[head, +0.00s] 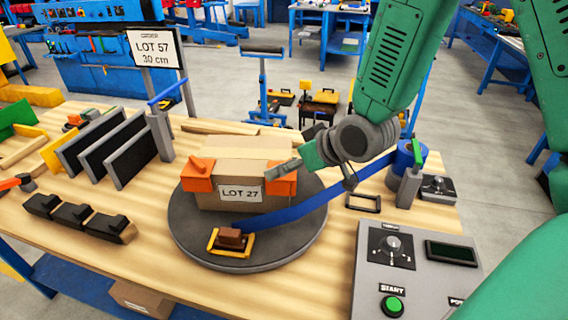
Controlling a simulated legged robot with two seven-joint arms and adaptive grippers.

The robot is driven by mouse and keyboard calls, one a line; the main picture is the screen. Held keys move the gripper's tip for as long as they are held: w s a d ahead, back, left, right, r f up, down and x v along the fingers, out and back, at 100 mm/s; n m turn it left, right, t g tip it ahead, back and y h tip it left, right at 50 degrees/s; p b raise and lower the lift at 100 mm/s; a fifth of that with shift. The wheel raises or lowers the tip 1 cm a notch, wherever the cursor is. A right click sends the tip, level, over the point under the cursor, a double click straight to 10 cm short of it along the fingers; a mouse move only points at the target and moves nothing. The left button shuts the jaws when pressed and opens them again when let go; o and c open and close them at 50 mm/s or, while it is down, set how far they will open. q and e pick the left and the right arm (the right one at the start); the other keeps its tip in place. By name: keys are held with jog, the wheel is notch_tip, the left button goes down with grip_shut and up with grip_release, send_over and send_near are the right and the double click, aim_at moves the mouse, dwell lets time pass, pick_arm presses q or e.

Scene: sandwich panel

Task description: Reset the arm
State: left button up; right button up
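My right arm comes in from the right and top, with its green links over the right half of the head view. Its dark grey wrist and gripper (285,168) reach left over the right end of a cardboard box labelled LOT 27 (215,168). A grey finger-like part lies close to an orange corner piece (281,180) on the box; I cannot tell whether they touch. The gripper's opening is seen too edge-on to read. My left gripper is not in view.
The box stands on a round grey turntable (190,232). A blue strap (310,207) runs from a buckle (231,240) to a blue roll (404,160), passing below my wrist. A control panel (410,265) stands front right. Black panels (130,150) stand upright at left.

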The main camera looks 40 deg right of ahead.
jog(key=shift+s+r, duration=0.25)
jog(key=shift+s, duration=0.05)
jog(key=shift+d, duration=0.1)
